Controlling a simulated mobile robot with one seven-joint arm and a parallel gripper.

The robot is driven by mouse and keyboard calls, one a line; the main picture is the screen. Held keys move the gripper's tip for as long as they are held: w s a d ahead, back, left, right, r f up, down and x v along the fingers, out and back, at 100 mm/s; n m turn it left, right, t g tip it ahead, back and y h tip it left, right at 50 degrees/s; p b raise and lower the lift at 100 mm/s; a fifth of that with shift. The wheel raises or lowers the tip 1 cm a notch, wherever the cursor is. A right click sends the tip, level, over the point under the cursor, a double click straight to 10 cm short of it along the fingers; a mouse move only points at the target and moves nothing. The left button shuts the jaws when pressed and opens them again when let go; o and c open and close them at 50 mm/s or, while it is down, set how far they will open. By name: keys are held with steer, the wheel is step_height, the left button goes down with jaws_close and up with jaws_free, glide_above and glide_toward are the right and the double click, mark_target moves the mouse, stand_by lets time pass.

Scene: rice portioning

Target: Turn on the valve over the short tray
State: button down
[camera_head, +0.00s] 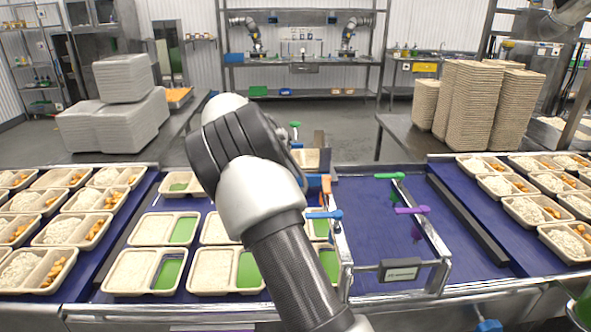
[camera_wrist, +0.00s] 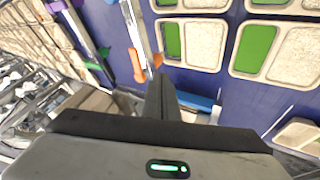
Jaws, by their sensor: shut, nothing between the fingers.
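Coloured valve handles sit on a metal frame over the blue conveyor. In the head view these are a blue handle (camera_head: 325,214), an orange handle (camera_head: 326,186), a green handle (camera_head: 389,176) and a purple handle (camera_head: 411,210). The wrist view also shows orange (camera_wrist: 138,68), green (camera_wrist: 104,52) and purple (camera_wrist: 56,6) handles. My gripper (camera_wrist: 161,78) is shut and empty, its fingertips just right of the orange handle in that picture. A blue part (camera_wrist: 198,102) lies partly behind the fingers. My arm hides the gripper in the head view. I cannot tell which tray is the short one.
Two-compartment trays (camera_head: 131,271) with green sections stand on the conveyor left of the frame. Filled trays line the left (camera_head: 63,233) and right (camera_head: 566,243) belts. Stacked trays (camera_head: 472,103) stand behind. The conveyor (camera_head: 385,245) inside the frame is clear.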

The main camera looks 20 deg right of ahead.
steer(key=d+f+p, duration=0.1)
steer(key=d+f, duration=0.4)
steer(key=d, duration=0.3)
steer(key=shift+s+f, duration=0.2)
steer(key=shift+f, duration=0.1)
